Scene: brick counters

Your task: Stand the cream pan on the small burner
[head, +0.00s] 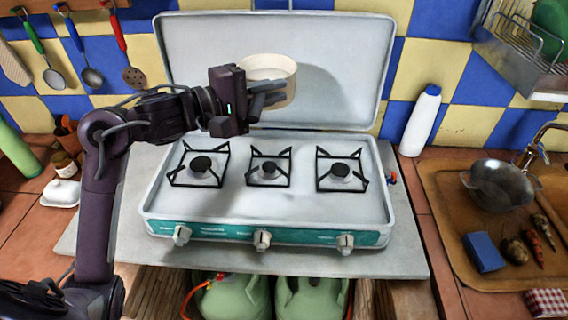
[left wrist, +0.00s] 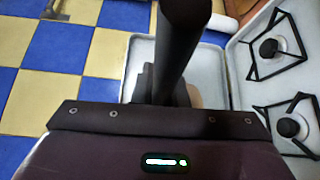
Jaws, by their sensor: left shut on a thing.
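The cream pan (head: 275,68) is held upright in the air, in front of the stove's raised lid. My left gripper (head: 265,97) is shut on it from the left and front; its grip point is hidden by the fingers. The small burner (head: 268,172) is the middle one on the white camping stove (head: 290,208), and it is bare. The pan is above and behind it. In the left wrist view a small cream patch (left wrist: 195,96) of the pan shows behind dark parts. My right gripper is not in view.
Larger burners stand at left (head: 201,165) and right (head: 340,171), both bare. The open lid (head: 350,60) rises behind. A white bottle (head: 420,120) stands right of the stove, near a sink (head: 450,225) with a metal colander (head: 498,187). Utensils (head: 90,72) hang at the left.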

